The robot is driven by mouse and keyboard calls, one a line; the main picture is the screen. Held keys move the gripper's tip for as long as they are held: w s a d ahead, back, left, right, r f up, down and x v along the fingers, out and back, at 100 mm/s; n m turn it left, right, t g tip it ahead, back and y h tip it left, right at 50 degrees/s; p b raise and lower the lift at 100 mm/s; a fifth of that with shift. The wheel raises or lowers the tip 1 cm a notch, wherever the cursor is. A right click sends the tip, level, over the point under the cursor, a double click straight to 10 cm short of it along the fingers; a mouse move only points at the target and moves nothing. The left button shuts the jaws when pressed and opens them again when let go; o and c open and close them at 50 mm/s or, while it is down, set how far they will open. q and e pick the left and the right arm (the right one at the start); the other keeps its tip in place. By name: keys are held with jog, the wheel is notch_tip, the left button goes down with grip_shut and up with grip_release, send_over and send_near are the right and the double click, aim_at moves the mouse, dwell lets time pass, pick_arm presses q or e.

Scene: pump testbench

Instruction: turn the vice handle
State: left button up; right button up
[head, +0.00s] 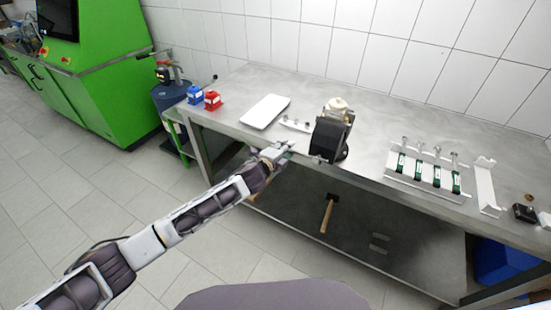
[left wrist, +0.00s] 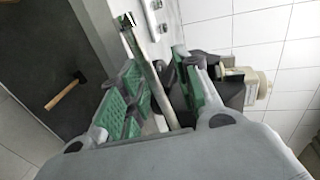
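The dark vice (head: 328,138) stands at the front edge of the metal table. Part of it shows behind the right-hand finger in the left wrist view (left wrist: 232,92). My left gripper (head: 284,148) is at the table's front edge, just left of the vice. In the left wrist view its green-padded fingers (left wrist: 156,72) are apart. A grey rod (left wrist: 143,62) with a dark end, apparently the vice handle, runs between them; I see no clear grip on it. In the head view the handle is hard to make out near the gripper. My right gripper is not in view.
A white tray (head: 265,110) and blue (head: 195,95) and red (head: 212,101) items lie left on the table. A white rack (head: 428,172) with green-marked parts is right of the vice. A hammer (head: 328,214) lies on the lower shelf. A tiled wall (head: 330,40) stands behind.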

pick_arm(q)
jog(key=v, duration=1.2)
dwell(0.5)
jog(key=shift+f+n, duration=0.15)
jog(key=shift+n, duration=0.15)
dwell(0.3)
